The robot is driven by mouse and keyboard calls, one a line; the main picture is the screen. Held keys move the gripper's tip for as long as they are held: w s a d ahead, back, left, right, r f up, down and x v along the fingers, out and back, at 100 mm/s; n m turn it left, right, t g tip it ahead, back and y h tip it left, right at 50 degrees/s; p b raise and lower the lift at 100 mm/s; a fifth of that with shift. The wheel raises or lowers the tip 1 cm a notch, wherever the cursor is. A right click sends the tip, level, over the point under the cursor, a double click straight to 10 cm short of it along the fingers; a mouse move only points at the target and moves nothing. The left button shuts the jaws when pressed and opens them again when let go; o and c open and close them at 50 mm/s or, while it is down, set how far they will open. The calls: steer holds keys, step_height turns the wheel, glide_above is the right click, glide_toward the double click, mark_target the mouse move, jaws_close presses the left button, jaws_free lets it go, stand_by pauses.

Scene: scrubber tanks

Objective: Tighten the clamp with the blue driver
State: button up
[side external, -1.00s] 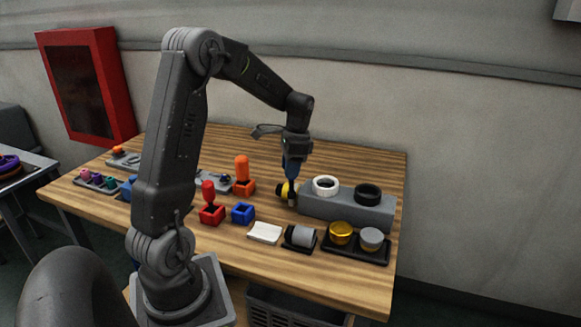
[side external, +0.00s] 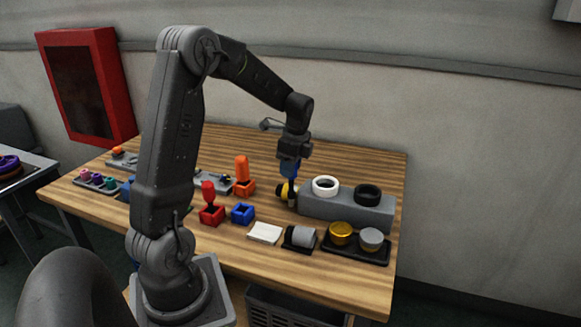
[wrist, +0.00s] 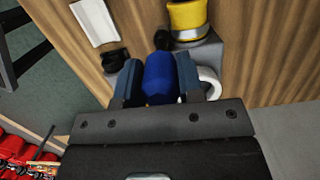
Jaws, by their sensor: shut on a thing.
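My gripper (wrist: 158,82) is shut on the blue driver (wrist: 160,78), whose handle sits between the two fingers. In the side view my gripper (side external: 291,160) holds the driver (side external: 290,170) upright, its dark shaft pointing down beside the yellow-capped fitting (side external: 282,190) at the left end of the grey block (side external: 345,210). The clamp appears to be at this fitting, but it is too small to make out. The yellow fitting also shows at the top of the wrist view (wrist: 187,16). Whether the driver's tip touches the clamp cannot be told.
A white ring (side external: 326,185) and a black ring (side external: 367,194) top the block. The blue holder (side external: 243,213) looks empty. Red (side external: 209,190) and orange (side external: 242,168) drivers stand in holders. A white pad (side external: 265,233) and a tray (side external: 356,250) with gold and grey caps lie in front.

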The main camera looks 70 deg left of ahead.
steer(key=shift+r, duration=2.4)
